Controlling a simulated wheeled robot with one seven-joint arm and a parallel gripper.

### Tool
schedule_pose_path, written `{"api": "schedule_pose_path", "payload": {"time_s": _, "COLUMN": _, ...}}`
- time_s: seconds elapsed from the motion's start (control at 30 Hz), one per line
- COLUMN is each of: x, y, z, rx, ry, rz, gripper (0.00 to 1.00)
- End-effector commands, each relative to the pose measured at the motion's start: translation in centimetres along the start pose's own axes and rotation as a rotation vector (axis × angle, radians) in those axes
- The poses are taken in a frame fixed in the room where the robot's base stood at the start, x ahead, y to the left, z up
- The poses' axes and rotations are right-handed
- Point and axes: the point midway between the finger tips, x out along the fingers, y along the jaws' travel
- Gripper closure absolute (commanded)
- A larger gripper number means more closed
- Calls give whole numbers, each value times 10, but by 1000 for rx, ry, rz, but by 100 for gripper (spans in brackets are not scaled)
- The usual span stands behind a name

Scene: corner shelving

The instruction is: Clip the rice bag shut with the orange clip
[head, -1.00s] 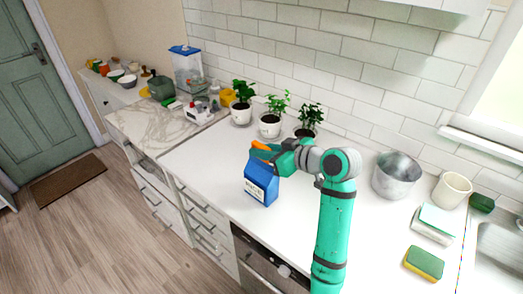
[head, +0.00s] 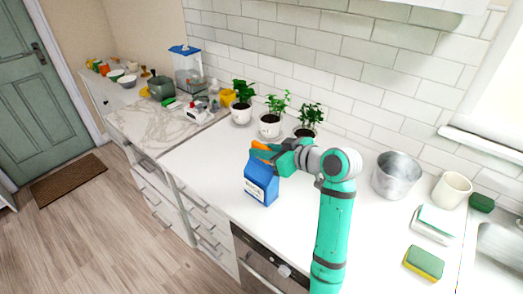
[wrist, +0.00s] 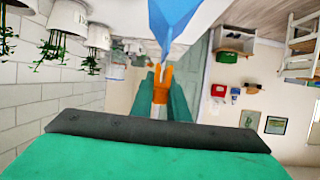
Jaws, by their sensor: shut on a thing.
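The blue rice bag (head: 261,185) stands upright on the white counter, with a pale label on its front. In the wrist view its blue top (wrist: 172,18) comes in from the upper edge and narrows toward the clip. The orange clip (head: 262,146) is at the top of the bag; it also shows in the wrist view (wrist: 161,84). My gripper (head: 270,152) is shut on the clip, its green fingers on either side of it. The clip is at the bag's top edge and seems to touch it; whether its jaws are closed over the bag I cannot tell.
Several potted plants (head: 270,124) stand behind the bag along the tiled wall. A metal pot (head: 396,176), a cream cup (head: 452,190) and a sponge (head: 424,263) are to the right. The counter (head: 205,165) left of the bag is clear.

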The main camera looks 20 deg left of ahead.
Motion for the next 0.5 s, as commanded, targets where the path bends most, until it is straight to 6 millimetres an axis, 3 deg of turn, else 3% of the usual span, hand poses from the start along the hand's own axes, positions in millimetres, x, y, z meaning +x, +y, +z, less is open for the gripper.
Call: {"api": "schedule_pose_path", "payload": {"time_s": 0.5, "x": 4, "y": 0, "z": 10, "rx": 0, "ry": 0, "rz": 0, "gripper": 100}}
